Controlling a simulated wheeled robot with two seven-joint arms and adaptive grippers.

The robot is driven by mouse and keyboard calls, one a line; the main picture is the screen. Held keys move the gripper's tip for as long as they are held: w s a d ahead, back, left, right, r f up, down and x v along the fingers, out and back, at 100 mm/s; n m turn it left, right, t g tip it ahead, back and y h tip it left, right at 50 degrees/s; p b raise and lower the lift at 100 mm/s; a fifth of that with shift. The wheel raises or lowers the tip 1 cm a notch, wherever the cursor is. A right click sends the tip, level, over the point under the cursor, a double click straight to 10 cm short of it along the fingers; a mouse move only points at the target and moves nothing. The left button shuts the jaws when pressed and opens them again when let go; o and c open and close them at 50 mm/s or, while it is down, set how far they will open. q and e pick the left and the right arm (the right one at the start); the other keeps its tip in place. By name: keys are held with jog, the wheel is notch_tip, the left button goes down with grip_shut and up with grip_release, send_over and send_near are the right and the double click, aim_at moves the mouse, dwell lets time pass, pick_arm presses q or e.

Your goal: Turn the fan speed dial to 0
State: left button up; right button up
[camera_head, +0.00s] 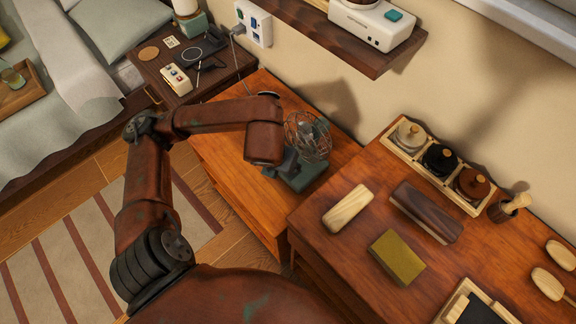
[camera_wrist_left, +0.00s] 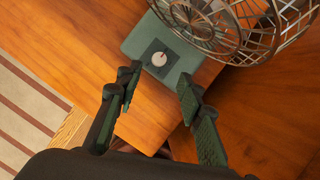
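A small fan (camera_head: 308,137) with a wire cage stands on the lower wooden cabinet, on a green base (camera_head: 305,177). In the left wrist view the fan cage (camera_wrist_left: 240,25) is at the top, and the green base (camera_wrist_left: 140,42) is below it. A round pale dial (camera_wrist_left: 159,59) sits on a dark square plate on the base. The dial's setting is too small to read. My left gripper (camera_wrist_left: 158,88) is open and empty, its fingers apart just short of the dial. In the head view its fingers (camera_head: 282,166) are partly hidden by the wrist. My right gripper is not in view.
The lower cabinet top (camera_head: 225,155) is mostly bare left of the fan. A higher cabinet (camera_head: 325,245) at right holds a pale brush (camera_head: 348,208), a dark brush (camera_head: 426,212) and a yellow-green block (camera_head: 397,257). A wall shelf (camera_head: 340,42) overhangs behind.

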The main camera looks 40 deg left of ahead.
pick_arm(q)
jog(key=shift+v, duration=2.25)
